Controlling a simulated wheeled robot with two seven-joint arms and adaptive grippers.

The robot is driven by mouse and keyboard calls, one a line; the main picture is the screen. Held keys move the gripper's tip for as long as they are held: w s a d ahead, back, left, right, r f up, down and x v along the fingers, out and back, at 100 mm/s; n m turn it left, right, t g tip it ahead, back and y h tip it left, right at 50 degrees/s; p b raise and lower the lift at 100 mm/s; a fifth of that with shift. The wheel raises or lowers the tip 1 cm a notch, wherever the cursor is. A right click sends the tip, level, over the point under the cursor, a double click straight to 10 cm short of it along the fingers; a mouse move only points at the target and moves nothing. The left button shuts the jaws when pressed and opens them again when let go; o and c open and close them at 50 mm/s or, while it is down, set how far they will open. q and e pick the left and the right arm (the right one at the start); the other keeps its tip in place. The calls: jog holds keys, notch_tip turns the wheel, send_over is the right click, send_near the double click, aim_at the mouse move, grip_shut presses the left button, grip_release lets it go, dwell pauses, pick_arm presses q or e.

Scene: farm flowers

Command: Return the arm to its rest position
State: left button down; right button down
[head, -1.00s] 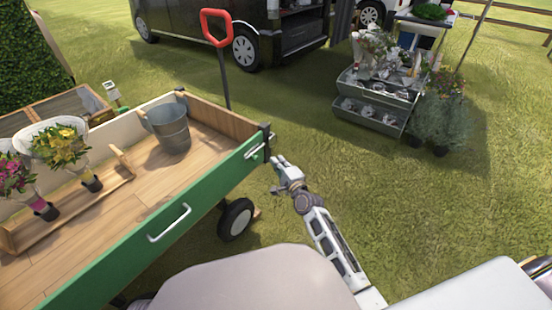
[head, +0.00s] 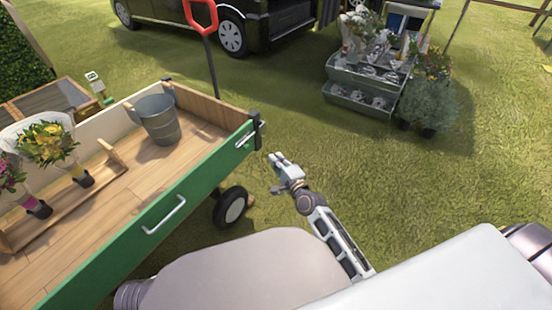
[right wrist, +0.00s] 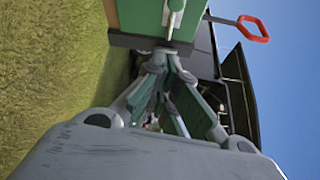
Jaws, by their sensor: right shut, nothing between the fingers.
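My right gripper (head: 277,160) is shut and empty in the head view. It hangs over the grass, just to the right of the green cart's near right corner, with a gap between them. In the right wrist view my right gripper (right wrist: 168,62) has its fingers pointing toward the cart's green end and metal latch. The right forearm reaches down and right from the gripper toward my body. My left gripper does not show in either view.
The wooden cart (head: 110,262) holds a metal bucket (head: 159,120) and flower bouquets (head: 47,145). A tiered planter stand (head: 368,75) is at the back right, by a dark van (head: 270,15). Open grass lies to the right.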

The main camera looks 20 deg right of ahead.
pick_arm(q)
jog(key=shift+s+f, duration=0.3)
